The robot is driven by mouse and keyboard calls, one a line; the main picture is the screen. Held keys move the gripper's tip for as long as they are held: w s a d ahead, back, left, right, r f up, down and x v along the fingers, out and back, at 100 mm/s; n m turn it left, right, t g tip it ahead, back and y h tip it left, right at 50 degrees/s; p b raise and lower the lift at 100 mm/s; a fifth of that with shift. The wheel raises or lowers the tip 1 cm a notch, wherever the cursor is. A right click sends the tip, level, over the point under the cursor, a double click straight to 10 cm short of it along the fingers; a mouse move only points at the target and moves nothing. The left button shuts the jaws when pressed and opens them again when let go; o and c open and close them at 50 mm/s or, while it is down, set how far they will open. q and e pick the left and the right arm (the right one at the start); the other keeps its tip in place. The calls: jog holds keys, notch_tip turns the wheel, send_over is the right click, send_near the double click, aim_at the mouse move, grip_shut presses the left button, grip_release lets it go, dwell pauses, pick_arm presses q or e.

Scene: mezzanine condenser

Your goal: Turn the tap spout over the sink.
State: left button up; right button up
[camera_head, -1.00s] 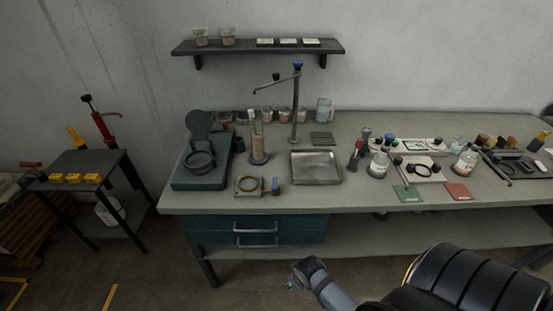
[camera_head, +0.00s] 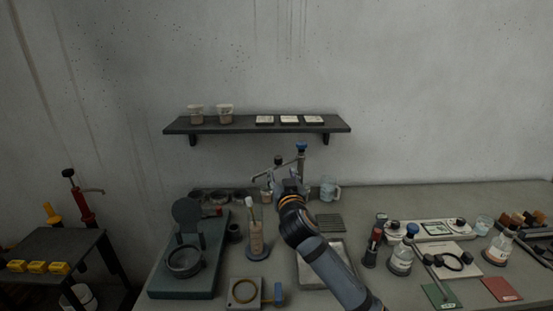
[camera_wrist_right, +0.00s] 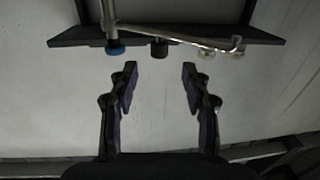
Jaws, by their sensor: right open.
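The tap (camera_head: 302,160) rises behind the sink, with a blue cap on top. Its thin metal spout (camera_head: 272,171) points left, away from above the sink. The sink (camera_head: 308,276) is a shallow metal basin in the bench, partly covered by my right arm. My right gripper (camera_head: 289,184) is in front of the tap, just below the spout in the picture. In the right wrist view the gripper (camera_wrist_right: 159,72) is open and empty. The spout (camera_wrist_right: 180,36) and blue cap (camera_wrist_right: 115,49) show beyond the fingertips, apart from them. My left gripper is not in view.
A wall shelf (camera_head: 258,127) with cups and small trays hangs above the tap. A cylinder with brushes (camera_head: 257,239) stands left of the sink, near a green device (camera_head: 183,280). Flasks (camera_head: 400,262) and bottles stand to the right.

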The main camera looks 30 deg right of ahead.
aim_at(279, 163)
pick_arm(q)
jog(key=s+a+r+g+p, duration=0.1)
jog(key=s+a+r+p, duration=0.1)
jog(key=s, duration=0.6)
pick_arm(e)
jog(key=w, duration=0.1)
jog(key=w+d, duration=0.1)
jog(key=w+r, duration=0.1)
jog(key=shift+w+d, duration=0.1)
jog(key=shift+d, duration=0.25)
jog(key=x, duration=0.2)
jog(key=f+p+x, duration=0.1)
jog(key=x, duration=0.1)
jog(key=shift+w+d, duration=0.15)
jog(key=shift+w, duration=0.05)
jog(key=shift+w+d+p, duration=0.25)
jog(key=shift+w+p, duration=0.05)
jog(key=shift+w, duration=0.4)
jog(key=c, duration=0.5)
grip_shut()
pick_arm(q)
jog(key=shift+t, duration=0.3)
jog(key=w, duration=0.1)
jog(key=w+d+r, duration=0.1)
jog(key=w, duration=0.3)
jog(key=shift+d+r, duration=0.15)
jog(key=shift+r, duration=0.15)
